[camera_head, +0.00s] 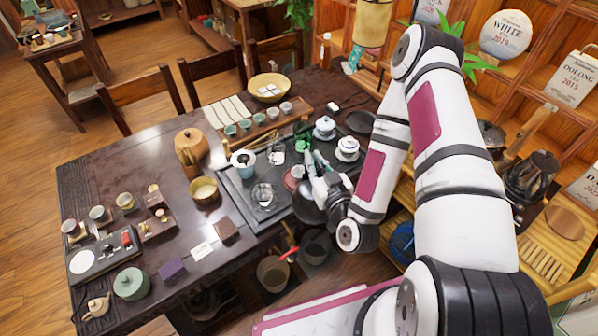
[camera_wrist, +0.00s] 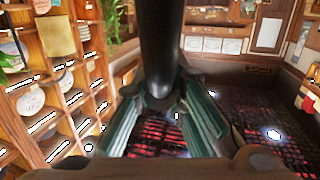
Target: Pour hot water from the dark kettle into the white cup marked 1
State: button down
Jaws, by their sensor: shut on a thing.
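My gripper (camera_head: 318,178) is over the right part of the dark tea tray (camera_head: 236,188). In the wrist view its two greenish fingers (camera_wrist: 163,112) close on a thick black bar, which looks like the handle of the dark kettle (camera_wrist: 160,45). A dark rounded body, seemingly the kettle, shows just below my gripper in the head view (camera_head: 306,208); my gripper and wrist hide part of it. Small cups (camera_head: 245,124) stand in a row behind the tray, some pale and some greenish. No mark 1 is readable, so I cannot tell which cup has it.
Lidded white bowls (camera_head: 347,149) stand close behind my gripper. A glass vessel (camera_head: 264,195) and a pale-topped blue vessel (camera_head: 243,161) stand on the tray. Another dark kettle (camera_head: 532,175) stands at the right. The table's front left has several tins and boxes.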

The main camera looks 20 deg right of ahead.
jog(key=w+g+b, duration=0.6)
jog(key=w+b, duration=0.1)
jog(key=w, duration=0.6)
jog(key=shift+a+r+g+b, duration=0.2)
jog(key=shift+a+g+b, duration=0.1)
jog(key=shift+g, duration=0.1)
jog(key=shift+w, duration=0.1)
jog(key=shift+w+f+g+b, duration=0.2)
jog(key=shift+g+b, duration=0.1)
jog(key=shift+b, duration=0.25)
jog(key=shift+w+f+b, duration=0.2)
jog(key=shift+w+b, duration=0.15)
jog(key=shift+b, duration=0.55)
